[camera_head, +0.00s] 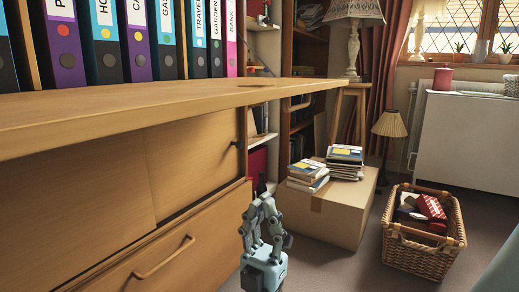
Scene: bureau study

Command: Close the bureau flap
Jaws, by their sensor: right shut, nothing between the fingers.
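The bureau flap (150,107) is a light wooden board lying open and level across the left and middle of the view. My right gripper (262,208), pale blue-grey, points upward below the flap, in front of the bureau's right edge. It is shut and empty, apart from the flap. My left gripper is not in view.
Colourful binders (140,40) stand in a row behind the flap. A cardboard box (342,205) with books on it stands right of my gripper. A wicker basket (425,255) sits farther right.

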